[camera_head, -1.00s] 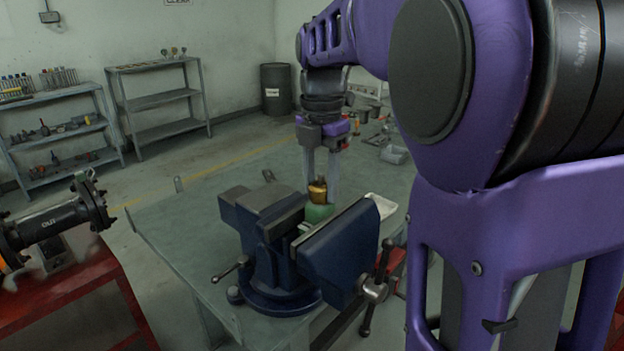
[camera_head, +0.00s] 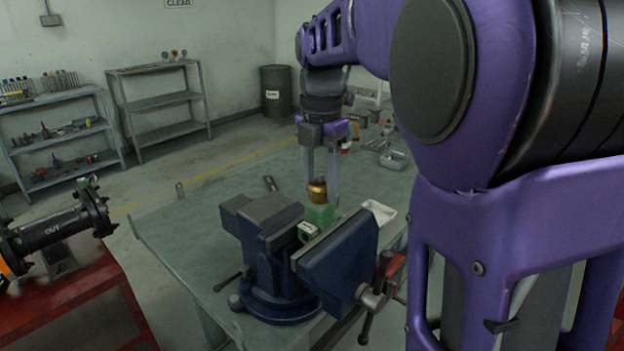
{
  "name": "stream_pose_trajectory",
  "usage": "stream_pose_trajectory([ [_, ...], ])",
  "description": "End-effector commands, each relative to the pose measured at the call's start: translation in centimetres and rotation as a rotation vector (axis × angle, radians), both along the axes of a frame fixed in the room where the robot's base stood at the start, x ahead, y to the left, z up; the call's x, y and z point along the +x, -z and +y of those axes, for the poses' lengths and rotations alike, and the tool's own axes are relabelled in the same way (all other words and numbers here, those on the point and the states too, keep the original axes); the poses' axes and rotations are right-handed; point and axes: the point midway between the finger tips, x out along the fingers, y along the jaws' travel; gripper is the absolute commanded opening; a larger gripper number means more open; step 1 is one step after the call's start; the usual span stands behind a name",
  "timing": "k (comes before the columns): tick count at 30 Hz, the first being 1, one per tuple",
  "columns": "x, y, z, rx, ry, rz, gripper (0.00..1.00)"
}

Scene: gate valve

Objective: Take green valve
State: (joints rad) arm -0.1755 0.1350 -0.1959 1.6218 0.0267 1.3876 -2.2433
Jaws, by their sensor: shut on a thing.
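The green valve (camera_head: 320,214) with a brass-coloured upper part (camera_head: 317,192) is just behind the blue bench vise (camera_head: 338,258), above the grey-green table. My gripper (camera_head: 321,190) points down from above, its two pale fingers shut on the valve around the brass part. A small green and white piece (camera_head: 307,231) shows between the vise jaws. The vise hides the valve's lower part, so I cannot tell whether it touches anything below.
A white tray (camera_head: 379,211) sits right of the valve on the table (camera_head: 180,243). A black flanged pipe (camera_head: 58,224) rests on a red bench (camera_head: 75,303) at left. Shelves (camera_head: 160,99) and a dark barrel (camera_head: 276,90) stand behind.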

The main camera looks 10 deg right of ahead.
Motion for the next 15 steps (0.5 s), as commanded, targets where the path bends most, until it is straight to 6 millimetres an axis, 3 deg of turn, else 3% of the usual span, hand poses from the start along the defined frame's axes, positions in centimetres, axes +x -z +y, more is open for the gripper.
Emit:
stream_pose_trajectory([
  [15,0.0,-2.3,0.0,0.000,0.001,-0.002,0.00],
])
